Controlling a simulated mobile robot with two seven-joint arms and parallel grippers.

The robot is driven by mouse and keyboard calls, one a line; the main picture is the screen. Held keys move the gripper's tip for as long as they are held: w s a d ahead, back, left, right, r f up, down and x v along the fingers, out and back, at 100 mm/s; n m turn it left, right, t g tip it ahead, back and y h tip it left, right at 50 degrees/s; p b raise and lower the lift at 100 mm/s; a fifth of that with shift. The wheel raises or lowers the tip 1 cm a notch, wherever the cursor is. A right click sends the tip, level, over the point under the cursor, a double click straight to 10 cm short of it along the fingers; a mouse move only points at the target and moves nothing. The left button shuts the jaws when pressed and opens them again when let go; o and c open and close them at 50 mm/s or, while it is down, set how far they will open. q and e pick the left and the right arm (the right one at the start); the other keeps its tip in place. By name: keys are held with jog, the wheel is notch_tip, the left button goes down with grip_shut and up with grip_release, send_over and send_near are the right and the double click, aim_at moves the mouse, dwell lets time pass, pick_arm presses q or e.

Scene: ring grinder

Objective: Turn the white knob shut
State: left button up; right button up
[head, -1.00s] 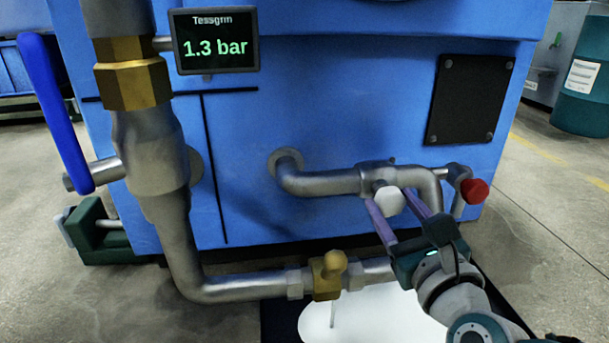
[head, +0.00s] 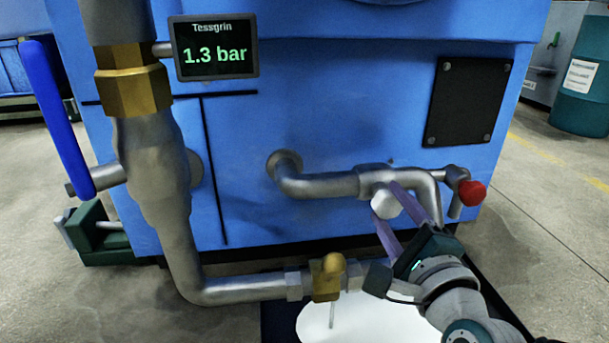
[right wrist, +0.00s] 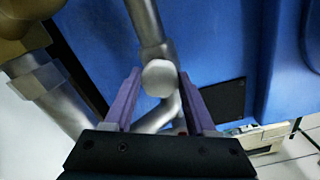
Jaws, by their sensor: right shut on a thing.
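The white knob (head: 387,204) sits on the grey bent pipe (head: 325,186) that comes out of the front of the blue machine. My right gripper (head: 386,201) comes in from the lower right, its purple fingers on either side of the knob, one above and one below. It is shut on the knob. In the right wrist view the knob's round pale end (right wrist: 159,78) shows between the two fingertips. My left gripper is not in view.
A red knob (head: 473,193) is close to the right on the same pipework. A brass valve (head: 327,278) sits on the lower pipe. A blue lever (head: 57,115) stands at the left. The display (head: 214,48) reads 1.3 bar. A white round surface (head: 370,318) lies below.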

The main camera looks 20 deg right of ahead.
jog(key=n+p, duration=0.1)
jog(key=n, duration=0.5)
jog(key=shift+n, duration=0.3)
jog(key=n, duration=0.3)
jog(key=shift+n, duration=0.8)
jog(key=shift+w+r, duration=0.1)
jog(key=o, duration=1)
jog(key=shift+c, duration=0.2)
jog(key=o, duration=0.3)
jog(key=shift+o, duration=0.5)
jog(key=shift+s, duration=0.2)
